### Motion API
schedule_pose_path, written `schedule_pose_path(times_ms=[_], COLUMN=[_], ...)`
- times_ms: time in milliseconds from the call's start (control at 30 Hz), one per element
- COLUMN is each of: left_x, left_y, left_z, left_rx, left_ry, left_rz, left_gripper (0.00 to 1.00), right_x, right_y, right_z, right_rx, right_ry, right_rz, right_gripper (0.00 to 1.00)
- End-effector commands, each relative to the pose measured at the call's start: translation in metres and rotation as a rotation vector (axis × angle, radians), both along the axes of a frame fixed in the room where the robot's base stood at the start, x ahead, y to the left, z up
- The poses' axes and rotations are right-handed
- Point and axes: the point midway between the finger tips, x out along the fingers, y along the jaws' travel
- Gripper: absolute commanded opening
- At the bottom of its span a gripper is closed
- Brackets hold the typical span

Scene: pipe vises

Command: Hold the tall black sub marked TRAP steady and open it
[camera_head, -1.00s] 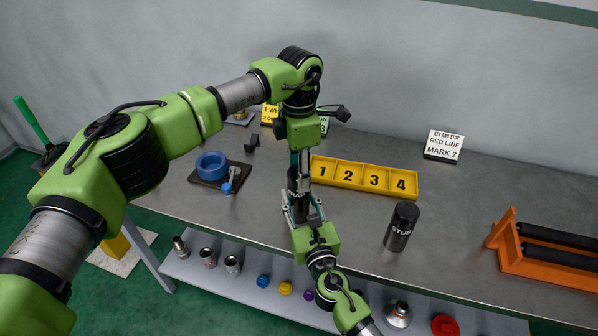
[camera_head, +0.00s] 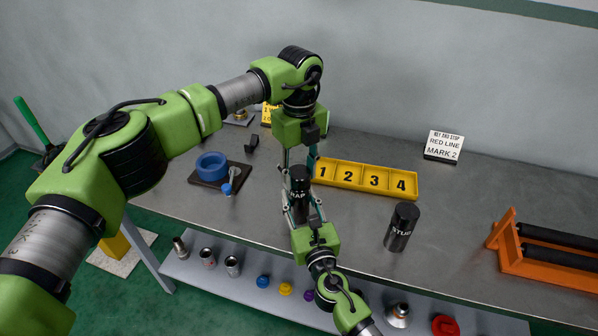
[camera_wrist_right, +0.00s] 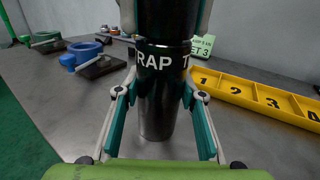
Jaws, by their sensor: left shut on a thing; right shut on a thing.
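The tall black TRAP sub (camera_head: 299,184) stands upright on the bench. In the right wrist view it (camera_wrist_right: 154,100) shows white lettering, with a seam just above the letters. My left gripper (camera_head: 299,171) comes down from above and is shut on the sub's upper part; its fingers show on both sides at the top of the right wrist view. My right gripper (camera_head: 302,207) reaches in from the front and is shut around the lower body, one finger on each side. Whether the seam has any gap is too small to tell.
A yellow numbered tray (camera_head: 364,180) lies just right of the sub. A black STUB cylinder (camera_head: 401,228) stands farther right, before an orange roller stand (camera_head: 548,262). A blue ring (camera_head: 211,166) sits on a dark board at left. A RED LINE MARK 2 sign (camera_head: 443,147) stands behind.

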Motion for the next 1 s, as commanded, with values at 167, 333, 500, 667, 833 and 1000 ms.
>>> schedule_pose_path(times_ms=[167,333,500,667,833,1000], left_x=[0.0002,0.0003,0.0003,0.0003,0.0003,0.0003], left_y=[0.0001,0.0002,0.0002,0.0003,0.0003,0.0003], left_z=[0.0003,0.0006,0.0009,0.0012,0.0014,0.0014], left_rx=[0.000,0.000,0.000,0.000,0.000,0.000], left_ry=[0.000,-0.001,0.000,0.000,0.000,0.000], left_rz=[0.324,0.639,0.955,1.225,1.394,1.430], left_gripper=[0.12,0.12,0.12,0.12,0.12,0.12], right_x=[-0.0008,-0.0008,-0.0008,-0.0008,-0.0009,-0.0009], right_y=[-0.0003,-0.0003,-0.0003,-0.0003,-0.0004,-0.0004], right_z=[-0.0033,-0.0032,-0.0033,-0.0033,-0.0033,-0.0033], right_rx=[-0.001,-0.001,-0.001,-0.001,-0.001,-0.001], right_ry=[0.005,0.005,0.005,0.005,0.005,0.005], right_rz=[0.000,0.000,0.000,0.000,0.000,0.000], right_gripper=[0.00,0.00,0.00,0.00,0.00,0.00])
